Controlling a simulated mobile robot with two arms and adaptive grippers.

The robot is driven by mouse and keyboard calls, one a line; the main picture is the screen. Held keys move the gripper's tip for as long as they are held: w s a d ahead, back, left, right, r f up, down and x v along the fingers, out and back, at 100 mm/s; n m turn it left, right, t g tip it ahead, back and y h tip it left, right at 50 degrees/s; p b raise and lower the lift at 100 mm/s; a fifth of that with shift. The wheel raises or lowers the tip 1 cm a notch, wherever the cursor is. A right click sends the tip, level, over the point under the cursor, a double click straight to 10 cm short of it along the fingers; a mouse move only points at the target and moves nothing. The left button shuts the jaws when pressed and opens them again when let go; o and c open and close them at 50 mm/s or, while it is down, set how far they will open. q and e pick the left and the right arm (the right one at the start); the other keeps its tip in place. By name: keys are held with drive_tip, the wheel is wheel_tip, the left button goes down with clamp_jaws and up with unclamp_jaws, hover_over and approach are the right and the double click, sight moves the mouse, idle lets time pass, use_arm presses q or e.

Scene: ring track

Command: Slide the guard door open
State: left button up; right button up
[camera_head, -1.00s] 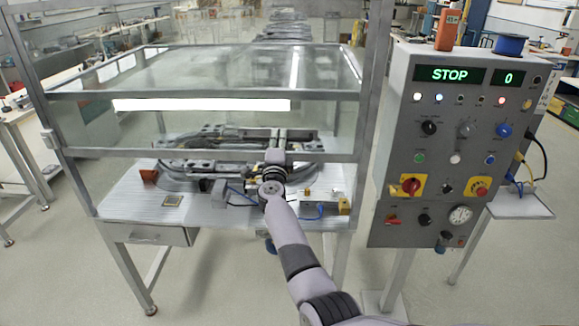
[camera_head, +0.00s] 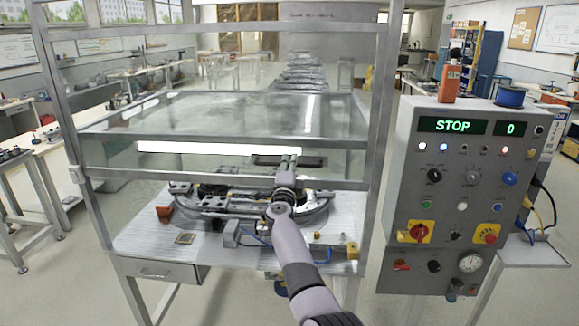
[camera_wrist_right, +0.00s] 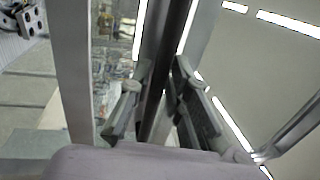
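The guard door (camera_head: 215,160) is the clear, grey-framed front panel of the enclosure, and it stands across the front of the bench. A dark horizontal handle bar (camera_head: 316,161) shows on its panel. My right gripper (camera_head: 287,165) is at this bar, and my own arm hides part of the area below it. In the right wrist view the dark bar (camera_wrist_right: 157,75) runs between the two fingers of my gripper (camera_wrist_right: 162,62). The fingers stand apart, with a gap visible on the right side of the bar. My left gripper is not in view.
A grey control panel (camera_head: 402,190) stands at the right, its display reading STOP and 0. An orange device (camera_head: 449,84) and a blue spool (camera_head: 511,96) sit on it. Enclosure posts (camera_head: 382,120) flank the door. A ring track (camera_head: 215,204) lies on the bench inside.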

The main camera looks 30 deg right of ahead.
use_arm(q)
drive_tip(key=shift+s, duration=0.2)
use_arm(e)
drive_tip(key=shift+a+f, duration=0.1)
drive_tip(key=shift+s+a+f, duration=0.1)
drive_tip(key=shift+s+a, duration=0.05)
drive_tip(key=shift+s, duration=0.05)
drive_tip(key=v, duration=0.7)
idle(0.4)
